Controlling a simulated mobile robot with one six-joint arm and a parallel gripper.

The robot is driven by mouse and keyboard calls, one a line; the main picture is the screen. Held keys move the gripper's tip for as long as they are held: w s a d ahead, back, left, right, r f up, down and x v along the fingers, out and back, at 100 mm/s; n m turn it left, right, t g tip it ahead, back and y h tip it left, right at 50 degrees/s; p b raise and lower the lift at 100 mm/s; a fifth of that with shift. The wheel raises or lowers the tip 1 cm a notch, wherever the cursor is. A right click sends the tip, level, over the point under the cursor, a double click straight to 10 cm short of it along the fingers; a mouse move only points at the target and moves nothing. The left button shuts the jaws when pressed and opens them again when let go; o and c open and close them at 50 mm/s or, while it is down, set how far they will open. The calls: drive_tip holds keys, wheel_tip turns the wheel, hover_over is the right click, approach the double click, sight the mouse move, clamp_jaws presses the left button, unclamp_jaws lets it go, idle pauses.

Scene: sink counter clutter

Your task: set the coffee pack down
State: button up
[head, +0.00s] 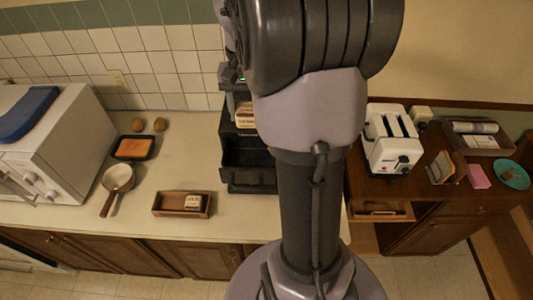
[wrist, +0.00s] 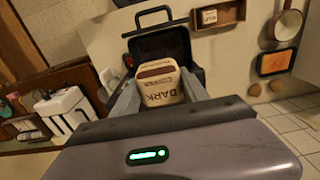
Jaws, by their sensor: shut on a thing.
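The coffee pack (wrist: 158,88) is cream with a brown top and the word DARK on its side. My gripper (wrist: 158,82) is shut on it, with one grey finger on each side. The pack is over or in front of a black open container with a handle (wrist: 160,43); I cannot tell if they touch. In the head view my arm hides most of my gripper. A cream and reddish patch beside the arm (head: 244,115) seems to be the held pack, above the black container (head: 248,178).
A wooden tray (head: 168,204) with a small labelled box (head: 194,202), a pan (head: 118,178) and a dark square dish (head: 134,147) stand left on the counter. A microwave (head: 60,140) is far left. A toaster (head: 391,150) stands right. Counter between tray and dish is clear.

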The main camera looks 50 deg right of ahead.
sight(249, 162)
drive_tip(key=f+b, duration=0.1)
drive_tip(key=f, duration=0.4)
drive_tip(key=f+b, duration=0.1)
drive_tip(key=f, duration=1.1)
drive_tip(key=shift+w+a+b, duration=0.15)
drive_tip(key=shift+w+b, duration=0.15)
drive_tip(key=shift+b, duration=0.1)
drive_tip(key=shift+r, duration=0.1)
drive_tip(key=shift+s, duration=0.1)
drive_tip(key=o, duration=1.3)
drive_tip(key=shift+f, duration=0.2)
